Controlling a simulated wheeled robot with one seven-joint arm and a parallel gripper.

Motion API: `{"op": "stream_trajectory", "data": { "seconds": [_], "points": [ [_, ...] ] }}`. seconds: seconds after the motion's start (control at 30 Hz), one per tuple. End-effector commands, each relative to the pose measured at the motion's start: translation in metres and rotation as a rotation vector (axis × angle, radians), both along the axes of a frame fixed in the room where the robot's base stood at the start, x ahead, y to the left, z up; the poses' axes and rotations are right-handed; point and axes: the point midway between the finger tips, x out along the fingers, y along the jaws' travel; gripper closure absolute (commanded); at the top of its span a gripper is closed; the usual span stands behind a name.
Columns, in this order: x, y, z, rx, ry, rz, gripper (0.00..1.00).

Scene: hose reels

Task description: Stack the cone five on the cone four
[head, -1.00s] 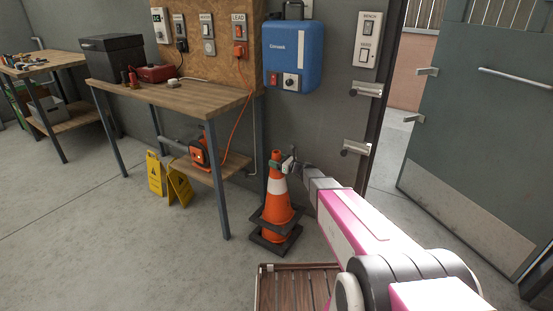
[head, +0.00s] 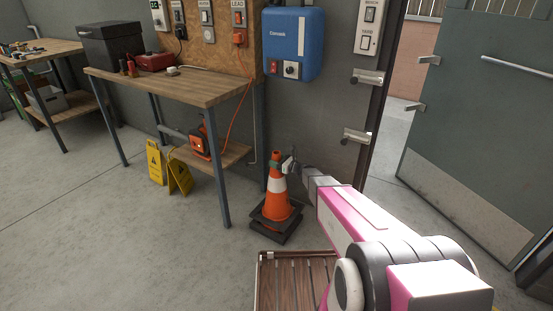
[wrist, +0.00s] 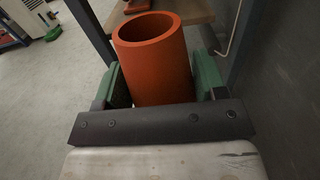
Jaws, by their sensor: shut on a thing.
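Cone five (head: 278,207), orange with a white band and a dark square base, stands upright by the wall in the head view. My gripper (head: 281,164) is shut on it near its top. The wrist view shows the hollow orange top of cone five (wrist: 155,62) between the green finger pads. Cone four (head: 272,237) is under it; only its dark base shows, and its body is hidden inside cone five. The two bases lie close together, and I cannot tell whether they fully touch.
A wooden workbench (head: 190,88) stands left of the cones, with yellow floor signs (head: 155,163) by its legs. A slatted wooden platform (head: 293,285) lies in front. A blue wall box (head: 294,42) hangs above. Open floor lies at the left.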

Motion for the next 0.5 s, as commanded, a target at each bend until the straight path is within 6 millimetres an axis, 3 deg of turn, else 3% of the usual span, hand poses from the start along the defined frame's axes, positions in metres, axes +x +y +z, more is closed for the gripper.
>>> {"op": "stream_trajectory", "data": {
  "seconds": [0.5],
  "points": [
    [0.0,0.0,-0.038,-0.001,0.003,0.0,1.0]
  ]
}}
